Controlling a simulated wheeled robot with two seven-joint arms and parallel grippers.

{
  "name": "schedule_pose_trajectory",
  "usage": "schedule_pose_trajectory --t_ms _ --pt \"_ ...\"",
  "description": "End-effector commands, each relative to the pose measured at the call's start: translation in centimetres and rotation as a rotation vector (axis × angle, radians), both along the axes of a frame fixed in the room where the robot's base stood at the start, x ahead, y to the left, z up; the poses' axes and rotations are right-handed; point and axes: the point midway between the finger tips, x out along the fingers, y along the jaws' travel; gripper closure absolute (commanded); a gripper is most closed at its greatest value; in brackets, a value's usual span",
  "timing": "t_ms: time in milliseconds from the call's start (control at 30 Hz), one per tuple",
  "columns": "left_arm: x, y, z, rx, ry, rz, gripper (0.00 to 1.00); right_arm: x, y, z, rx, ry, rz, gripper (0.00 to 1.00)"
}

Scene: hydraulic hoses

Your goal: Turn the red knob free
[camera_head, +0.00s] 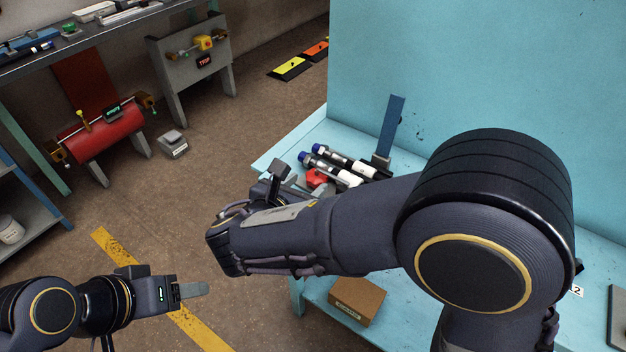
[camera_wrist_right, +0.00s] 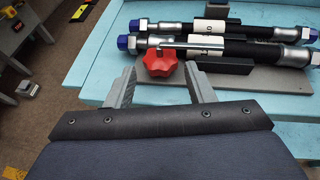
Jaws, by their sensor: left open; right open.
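The red knob (camera_wrist_right: 160,62) is a lobed knob at the left part of a clamp bar that lies across two black hydraulic hoses (camera_wrist_right: 235,50) with metal ends and blue caps. In the right wrist view my right gripper (camera_wrist_right: 160,80) is open, with one finger on each side of the knob and a gap to it. In the head view the knob (camera_head: 317,178) shows partly behind my right gripper (camera_head: 283,178). My left gripper (camera_head: 190,290) is at the lower left, over the floor, away from the bench; it holds nothing visible.
The hoses rest on a grey plate (camera_wrist_right: 240,80) on the light blue bench (camera_wrist_right: 85,90). A blue upright (camera_head: 390,130) stands behind them. A cardboard box (camera_head: 357,300) is on the lower shelf. A red tank (camera_head: 103,135) and a small scale (camera_head: 172,144) stand on the floor at left.

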Motion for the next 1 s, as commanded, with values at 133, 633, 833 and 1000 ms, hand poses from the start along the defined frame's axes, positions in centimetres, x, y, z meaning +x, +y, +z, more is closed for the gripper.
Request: schedule_pose_trajectory --t_ms 133,633,833,1000 --pt "0.0 0.0 -0.3 0.000 0.000 0.000 0.43 1.9 -1.0 -1.0 0.002 0.001 -0.003 0.51" --pt "0.0 0.0 -0.3 0.000 0.000 0.000 0.43 3.4 -1.8 -1.6 0.003 0.001 -0.001 0.54" --pt "0.0 0.0 -0.3 0.000 0.000 0.000 0.43 3.4 -1.8 -1.6 0.003 0.001 -0.001 0.80" --pt "0.0 0.0 -0.3 0.000 0.000 0.000 0.43 3.4 -1.8 -1.6 0.005 0.001 -0.002 1.00"
